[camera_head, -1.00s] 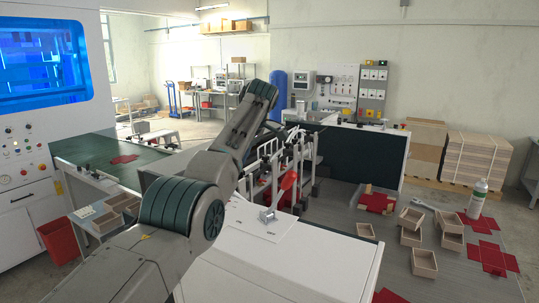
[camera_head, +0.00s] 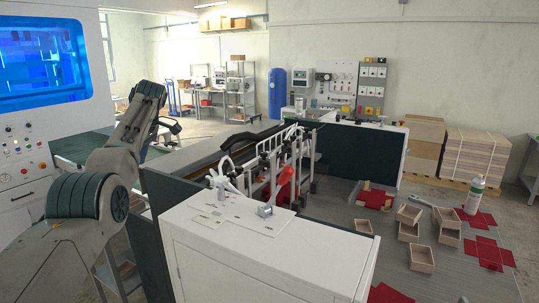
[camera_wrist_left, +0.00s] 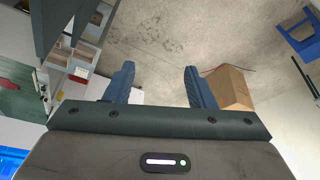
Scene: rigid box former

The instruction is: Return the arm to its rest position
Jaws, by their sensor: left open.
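My left arm comes in from the lower left in the head view, bent upward in front of the blue-windowed machine. Its gripper is hidden behind the arm links there. In the left wrist view my left gripper (camera_wrist_left: 158,84) shows two blue fingers standing well apart, with nothing between them. Beyond the fingers is bare concrete floor. My right gripper is in neither view.
Several wooden boxes (camera_head: 421,259) and red cut sheets (camera_head: 489,254) lie on the grey surface at right. A cardboard box (camera_wrist_left: 231,88) shows near the right finger in the wrist view.

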